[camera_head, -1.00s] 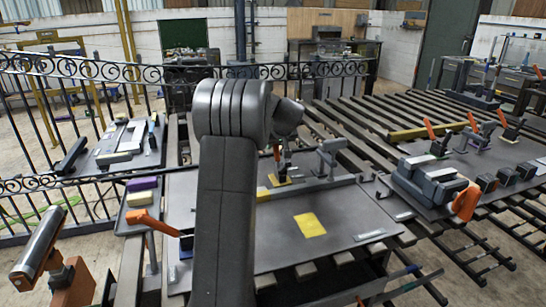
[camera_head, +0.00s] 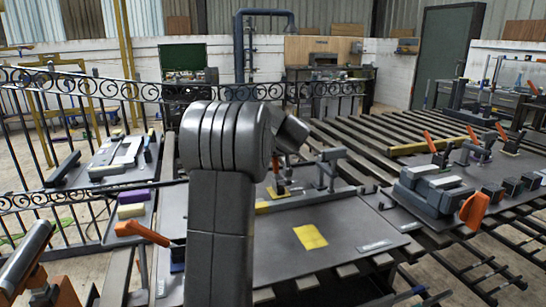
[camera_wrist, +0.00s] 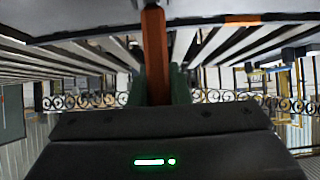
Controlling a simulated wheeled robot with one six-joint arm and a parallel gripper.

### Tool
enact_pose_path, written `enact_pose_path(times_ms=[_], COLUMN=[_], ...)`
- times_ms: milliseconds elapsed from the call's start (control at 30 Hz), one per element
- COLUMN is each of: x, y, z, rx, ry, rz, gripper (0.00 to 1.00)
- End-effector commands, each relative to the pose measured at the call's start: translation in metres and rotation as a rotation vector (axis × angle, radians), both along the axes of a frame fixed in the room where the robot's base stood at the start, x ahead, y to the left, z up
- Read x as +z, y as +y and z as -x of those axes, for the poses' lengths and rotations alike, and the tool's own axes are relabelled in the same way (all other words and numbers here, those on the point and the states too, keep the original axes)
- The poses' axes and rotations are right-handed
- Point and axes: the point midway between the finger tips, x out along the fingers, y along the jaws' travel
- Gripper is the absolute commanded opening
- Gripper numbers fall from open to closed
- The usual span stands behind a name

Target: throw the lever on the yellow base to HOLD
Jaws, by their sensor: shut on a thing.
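The yellow base (camera_head: 280,193) stands on the grey panel in the middle of the head view, just right of my arm. An orange lever (camera_head: 277,165) rises from it, partly hidden by my arm. In the wrist view, which looks upside down, an orange-brown bar (camera_wrist: 156,45) runs from the top edge down between the two greenish fingers of my gripper (camera_wrist: 158,82). My gripper is shut on this bar, which looks like the lever's handle. The base does not show clearly in the wrist view, and any HOLD marking cannot be read.
A flat yellow patch (camera_head: 311,237) lies on the panel. A grey bracket (camera_head: 329,168) stands right of the lever. Another orange lever (camera_head: 143,233) is at the left. A grey clamp block (camera_head: 432,190) and several dark boxes are at the right. An iron fence (camera_head: 70,115) runs behind.

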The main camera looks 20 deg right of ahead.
Motion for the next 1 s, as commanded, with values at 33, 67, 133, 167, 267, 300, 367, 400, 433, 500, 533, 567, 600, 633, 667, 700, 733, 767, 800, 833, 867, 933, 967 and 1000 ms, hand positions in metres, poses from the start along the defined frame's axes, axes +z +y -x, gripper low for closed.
enact_pose_path(times_ms=[33, 67, 133, 167, 267, 300, 367, 400, 433, 500, 533, 567, 600, 633, 667, 700, 733, 767, 800, 833, 867, 933, 967, 1000], x=[-0.001, -0.001, -0.001, -0.001, -0.001, -0.001, -0.001, -0.001, -0.001, 0.000, 0.000, 0.001, 0.003, 0.005, 0.007, 0.011, 0.014, 0.017, 0.022, 0.026, 0.031, 0.041, 0.045, 0.051], y=[0.000, 0.000, 0.000, 0.000, 0.000, 0.000, 0.000, 0.000, 0.000, 0.000, 0.000, 0.000, 0.000, 0.000, 0.000, 0.000, 0.000, 0.001, 0.001, 0.001, 0.002, 0.002, 0.003, 0.003], z=[0.000, 0.000, 0.000, 0.000, 0.000, 0.000, 0.000, 0.000, 0.000, 0.000, 0.001, 0.002, 0.004, 0.006, 0.009, 0.013, 0.017, 0.021, 0.028, 0.033, 0.039, 0.053, 0.058, 0.065], rx=[0.000, 0.000, 0.000, 0.000, -0.001, -0.001, 0.000, -0.001, 0.000, 0.000, 0.000, 0.000, -0.001, -0.001, -0.001, -0.002, -0.002, -0.002, -0.002, -0.002, -0.002, -0.002, -0.003, -0.002], ry=[0.002, 0.002, 0.002, 0.002, 0.002, 0.002, 0.002, 0.001, 0.001, 0.001, 0.001, 0.001, 0.001, 0.000, 0.000, -0.001, -0.001, -0.001, -0.002, -0.002, -0.003, -0.002, -0.002, -0.002], rz=[0.000, 0.000, 0.000, 0.000, -0.001, -0.001, 0.000, -0.001, 0.000, 0.000, 0.000, 0.000, 0.000, 0.000, 0.000, 0.000, 0.000, 0.000, 0.001, 0.001, 0.001, 0.001, 0.001, 0.001], gripper=[0.00, 0.00, 0.18, 0.24, 0.38, 0.38, 0.38, 0.38, 0.38, 0.38, 0.38, 0.38, 0.38, 0.38, 0.38, 0.38, 0.38, 0.38, 0.38, 0.38, 0.38, 0.38, 0.38, 0.38])
